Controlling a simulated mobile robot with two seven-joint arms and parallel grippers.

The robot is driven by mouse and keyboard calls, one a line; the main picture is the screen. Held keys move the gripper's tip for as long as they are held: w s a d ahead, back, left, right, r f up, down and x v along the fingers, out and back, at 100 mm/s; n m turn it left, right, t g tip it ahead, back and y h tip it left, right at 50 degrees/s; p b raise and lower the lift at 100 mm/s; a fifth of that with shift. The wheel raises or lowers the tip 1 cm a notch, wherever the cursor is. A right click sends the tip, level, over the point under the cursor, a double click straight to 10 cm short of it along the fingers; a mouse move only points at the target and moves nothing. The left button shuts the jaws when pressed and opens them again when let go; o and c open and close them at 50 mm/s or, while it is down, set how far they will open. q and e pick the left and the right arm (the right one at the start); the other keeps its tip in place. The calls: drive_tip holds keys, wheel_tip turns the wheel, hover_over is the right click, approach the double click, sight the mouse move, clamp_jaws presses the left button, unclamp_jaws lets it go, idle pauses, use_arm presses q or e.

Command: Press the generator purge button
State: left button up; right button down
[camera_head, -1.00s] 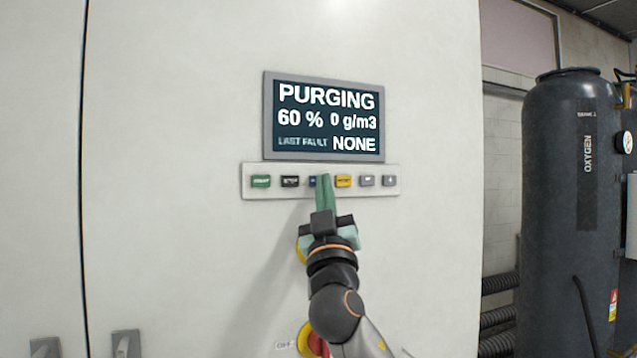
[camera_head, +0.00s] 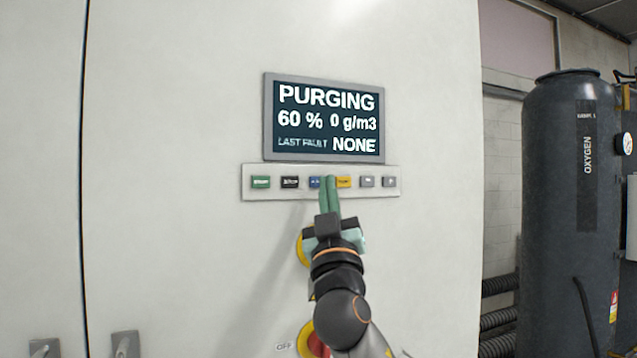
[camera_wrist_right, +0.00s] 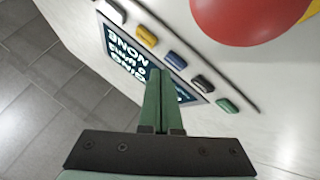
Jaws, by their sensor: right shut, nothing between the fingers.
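The button strip (camera_head: 270,194) sits under a display (camera_head: 325,151) on the pale cabinet. The display reads PURGING, 60 %, 0 g/m3, LAST FAULT NONE. The strip carries several buttons, among them a blue button (camera_head: 314,182) in the middle, also in the right wrist view (camera_wrist_right: 176,60). Their labels are too small to read surely, so I cannot tell the purge button by its label. My right gripper (camera_head: 329,179) is shut and empty, its green fingertips (camera_wrist_right: 159,74) between the blue and yellow buttons in the head view. Contact cannot be told. My left gripper is out of view.
A yellow button (camera_head: 343,182) is right of the fingertips, a black one (camera_head: 290,182) left of the blue. A red knob (camera_head: 317,343) sits low on the cabinet, partly behind my arm. A dark oxygen tank (camera_head: 560,190) stands at right.

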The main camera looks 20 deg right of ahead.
drive_tip(key=shift+s+d, duration=0.1)
drive_tip(key=shift+s, duration=2.4)
